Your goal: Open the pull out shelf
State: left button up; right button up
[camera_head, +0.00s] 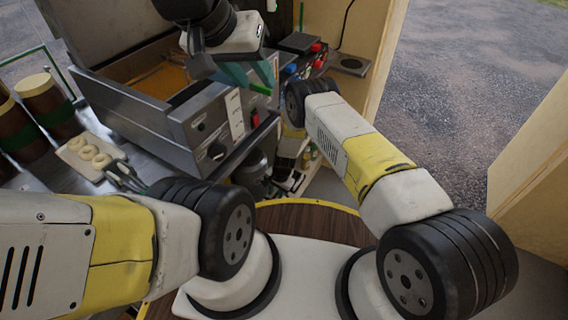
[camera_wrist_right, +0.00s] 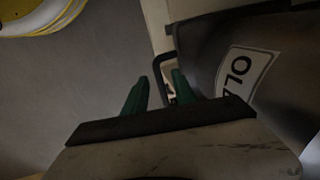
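In the right wrist view, my right gripper (camera_wrist_right: 160,88) has its two green fingers apart, with a gap between them. A black bracket-shaped handle (camera_wrist_right: 168,62) stands just beyond the fingertips, in line with the gap; I cannot tell whether it is touched. It lies by a pale edge, beside a dark surface. In the head view my right gripper (camera_head: 288,182) is low beside the counter, its fingers mostly hidden. My left gripper (camera_head: 243,68) is higher, over the steel appliance's front corner; its finger gap is unclear. The pull out shelf itself cannot be made out clearly.
A steel appliance (camera_head: 150,118) with knobs stands on the counter. A dark surface with a white lettered label (camera_wrist_right: 246,72) is close right of my right gripper. A wooden wall (camera_head: 545,170) stands at right.

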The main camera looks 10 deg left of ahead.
grip_shut()
dwell(1.4)
